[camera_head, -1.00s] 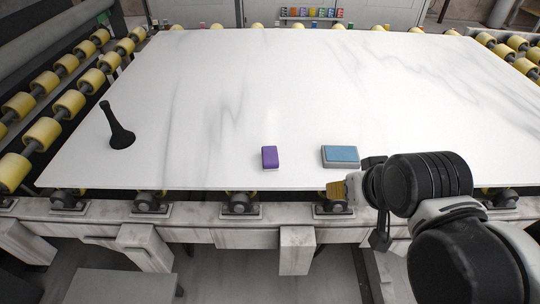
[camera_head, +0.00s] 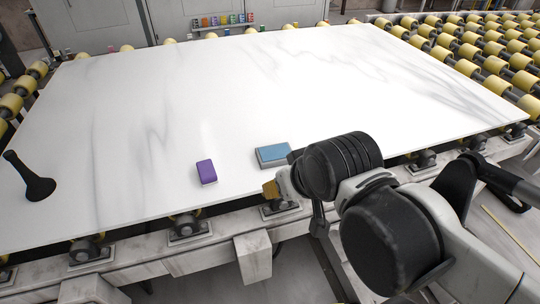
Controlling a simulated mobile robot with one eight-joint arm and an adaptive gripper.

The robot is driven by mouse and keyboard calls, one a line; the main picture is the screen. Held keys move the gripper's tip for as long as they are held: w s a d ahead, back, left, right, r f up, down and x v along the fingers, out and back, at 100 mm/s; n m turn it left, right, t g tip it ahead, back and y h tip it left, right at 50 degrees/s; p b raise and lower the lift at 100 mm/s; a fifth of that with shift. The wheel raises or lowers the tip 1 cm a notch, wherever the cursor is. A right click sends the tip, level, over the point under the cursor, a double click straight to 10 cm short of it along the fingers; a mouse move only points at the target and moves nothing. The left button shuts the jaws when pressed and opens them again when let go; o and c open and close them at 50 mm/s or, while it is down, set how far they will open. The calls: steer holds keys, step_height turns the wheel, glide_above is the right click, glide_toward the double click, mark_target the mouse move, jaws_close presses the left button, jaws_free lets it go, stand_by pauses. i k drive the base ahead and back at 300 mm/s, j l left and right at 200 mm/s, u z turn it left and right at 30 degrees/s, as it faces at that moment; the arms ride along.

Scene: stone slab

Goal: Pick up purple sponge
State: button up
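The purple sponge (camera_head: 206,171) lies flat near the front edge of the white stone slab (camera_head: 230,110), with a pale underside showing. My gripper (camera_head: 272,188) is to the right of the sponge, near the slab's front edge and apart from it. Only a small tan and grey part of the gripper shows past the black wrist of my arm, so its fingers and opening are mostly hidden. I see nothing held in it.
A blue and grey block (camera_head: 273,154) lies right of the sponge, close to my gripper. A black flared tool (camera_head: 30,180) stands at the left. Yellow rollers (camera_head: 470,68) surround the slab. Small coloured blocks (camera_head: 222,20) line the back. The slab's middle is clear.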

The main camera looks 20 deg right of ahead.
mark_target(207, 171)
steer(key=i+u, duration=0.5)
steer(key=i+l+u, duration=0.2)
steer(key=u, duration=0.3)
steer(key=i, duration=0.15)
